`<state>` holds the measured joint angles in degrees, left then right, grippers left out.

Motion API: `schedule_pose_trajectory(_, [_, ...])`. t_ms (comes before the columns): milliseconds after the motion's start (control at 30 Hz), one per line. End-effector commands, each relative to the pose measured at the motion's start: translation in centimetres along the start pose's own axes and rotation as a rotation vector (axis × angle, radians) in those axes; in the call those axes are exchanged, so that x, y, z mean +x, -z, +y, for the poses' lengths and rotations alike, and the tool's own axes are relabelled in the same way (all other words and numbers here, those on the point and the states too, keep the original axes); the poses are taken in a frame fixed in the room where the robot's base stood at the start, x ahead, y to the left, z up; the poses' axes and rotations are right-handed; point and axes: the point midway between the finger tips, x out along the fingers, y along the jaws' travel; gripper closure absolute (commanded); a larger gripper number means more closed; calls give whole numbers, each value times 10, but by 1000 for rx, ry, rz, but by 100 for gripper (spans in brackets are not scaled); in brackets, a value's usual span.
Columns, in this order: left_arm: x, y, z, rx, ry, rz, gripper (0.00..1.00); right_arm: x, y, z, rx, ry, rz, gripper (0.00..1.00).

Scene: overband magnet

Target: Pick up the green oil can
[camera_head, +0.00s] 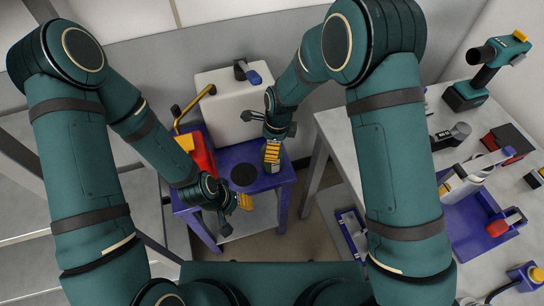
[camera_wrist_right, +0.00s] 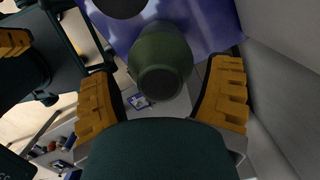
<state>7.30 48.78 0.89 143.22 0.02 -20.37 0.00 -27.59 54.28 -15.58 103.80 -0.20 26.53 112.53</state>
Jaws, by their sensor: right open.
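The green oil can (camera_wrist_right: 160,60) stands on a small blue table (camera_wrist_right: 212,22). In the right wrist view its dark round end faces my camera and lies between the two yellow-padded fingers of my right gripper (camera_wrist_right: 160,98). The fingers are open, with a gap on each side of the can. In the head view my right gripper (camera_head: 272,156) is low over the right side of the blue table (camera_head: 270,182), and the can is mostly hidden there. My left gripper (camera_head: 236,203) is at the table's front edge, away from the can; its finger opening is unclear.
A white canister (camera_head: 228,108) stands at the table's back, with a red and yellow object (camera_head: 201,152) left of it. A dark disc (camera_head: 243,174) lies beside my right gripper. A grey workbench (camera_head: 345,135) with tools and a blue tray (camera_head: 470,232) is to the right.

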Motion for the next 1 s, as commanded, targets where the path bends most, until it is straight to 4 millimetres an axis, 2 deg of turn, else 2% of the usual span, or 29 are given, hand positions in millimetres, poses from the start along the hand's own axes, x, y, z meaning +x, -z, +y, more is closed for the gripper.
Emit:
schedule_pose_trajectory(67, [0,0,0,0,0,0,53,-1,0,0,0,0,0,21])
schedule_pose_trajectory(167, [0,0,0,0,0,0,53,-1,0,0,0,0,0,52])
schedule_pose_trajectory(200, [0,0,0,0,0,0,53,-1,0,0,0,0,0,67])
schedule_pose_trajectory(300, [0,0,0,0,0,0,53,-1,0,0,0,0,0,100])
schedule_pose_trajectory(667, [-2,0,1,0,0,-1,53,-4,0,1,0,-1,0,100])
schedule_pose_trajectory(867, [-9,-1,3,-1,0,-4,53,-22,-1,2,-1,3,-2,100])
schedule_pose_trajectory(1000, [-15,-1,6,-1,0,-7,53,-45,-4,2,0,3,-2,100])
